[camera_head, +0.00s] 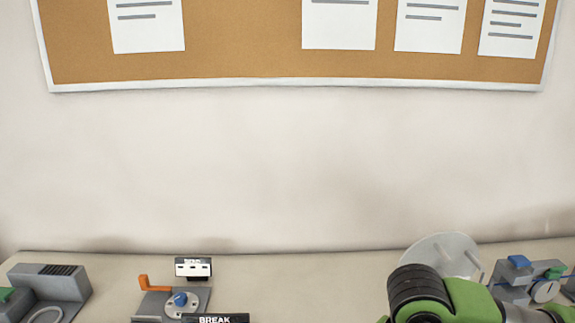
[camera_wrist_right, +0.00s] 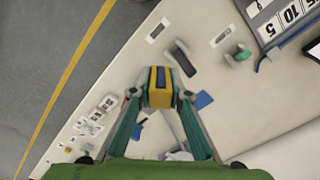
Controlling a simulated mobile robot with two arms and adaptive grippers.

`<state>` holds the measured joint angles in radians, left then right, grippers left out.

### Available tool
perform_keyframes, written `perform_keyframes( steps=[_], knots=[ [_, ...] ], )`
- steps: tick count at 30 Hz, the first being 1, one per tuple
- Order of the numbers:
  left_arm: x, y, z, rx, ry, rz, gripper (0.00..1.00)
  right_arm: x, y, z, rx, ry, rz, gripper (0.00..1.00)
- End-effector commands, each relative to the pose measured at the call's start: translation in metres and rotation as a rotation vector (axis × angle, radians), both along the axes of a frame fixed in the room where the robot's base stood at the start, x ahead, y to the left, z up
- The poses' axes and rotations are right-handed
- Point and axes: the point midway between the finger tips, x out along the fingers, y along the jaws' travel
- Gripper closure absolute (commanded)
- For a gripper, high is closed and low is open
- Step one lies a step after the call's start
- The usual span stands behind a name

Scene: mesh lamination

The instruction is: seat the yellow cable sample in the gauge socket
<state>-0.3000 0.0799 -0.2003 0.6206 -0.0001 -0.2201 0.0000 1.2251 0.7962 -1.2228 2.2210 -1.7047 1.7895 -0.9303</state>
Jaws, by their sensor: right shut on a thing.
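My right gripper (camera_wrist_right: 159,93) shows in the right wrist view, with its two fingers closed on the sides of a yellow block-shaped piece with a dark blue stripe (camera_wrist_right: 160,84). This looks like the yellow cable sample; no loose cable end can be made out on it. It is held over the pale table, and its height above it is hard to tell. In the head view only my green right arm shows at the lower right, with its gripper out of frame. My left gripper is in neither view. I cannot make out the gauge socket for certain.
A grey device (camera_head: 60,283) stands at the table's left, beside an orange-handled fixture (camera_head: 155,288) and a "BREAK" sign (camera_head: 215,319). A blue-and-green fixture (camera_head: 520,270) stands at right. The wrist view shows a dark block (camera_wrist_right: 181,57), a green part (camera_wrist_right: 239,55) and a numbered panel (camera_wrist_right: 284,18).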

Motion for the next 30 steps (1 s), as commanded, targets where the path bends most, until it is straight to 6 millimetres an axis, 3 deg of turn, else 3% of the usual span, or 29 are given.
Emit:
perform_keyframes(
  steps=[9, 15, 25, 30],
  knots=[
    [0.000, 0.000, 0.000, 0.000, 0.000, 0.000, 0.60, -0.001, -0.024, 0.008, 0.000, -0.001, 0.531, 1.00],
    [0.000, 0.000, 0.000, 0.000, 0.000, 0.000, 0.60, -0.002, -0.033, 0.011, -0.001, -0.003, 0.756, 1.00],
    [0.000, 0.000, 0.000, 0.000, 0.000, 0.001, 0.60, -0.002, -0.036, 0.013, -0.004, -0.004, 0.846, 1.00],
    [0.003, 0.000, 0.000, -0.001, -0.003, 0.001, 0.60, -0.004, -0.034, 0.000, 0.005, 0.000, 0.850, 1.00]
  ],
)
